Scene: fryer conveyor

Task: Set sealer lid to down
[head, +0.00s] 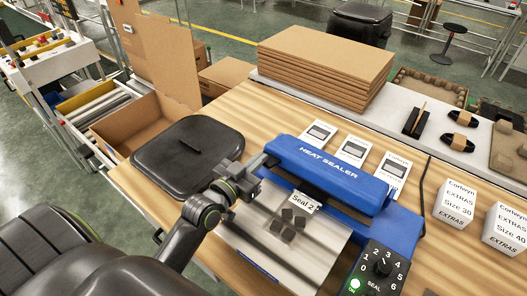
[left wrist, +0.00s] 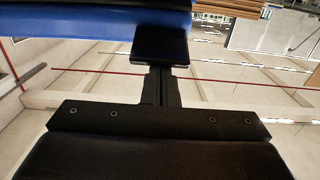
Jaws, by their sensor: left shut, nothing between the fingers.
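The heat sealer's blue lid (head: 330,176), lettered "HEAT SEALER", spans the machine. A dark gap shows beneath its front edge, but I cannot tell its exact angle. A clear bag (head: 283,232) marked "Seal 2", with several dark pieces, lies on the metal plate in front of it. My left gripper (head: 264,162) is shut and empty at the lid's left end. In the left wrist view its closed fingertips (left wrist: 162,42) are close to the blue lid (left wrist: 90,22); I cannot tell if they touch. My right gripper is not in view.
A dial panel (head: 382,266) with a lit green button is at the sealer's right front. A black lidded bin (head: 187,150) stands left of the sealer. Three cards (head: 352,151) lie behind it. Stacked cardboard (head: 325,62) is at the back; white boxes (head: 458,205) stand right.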

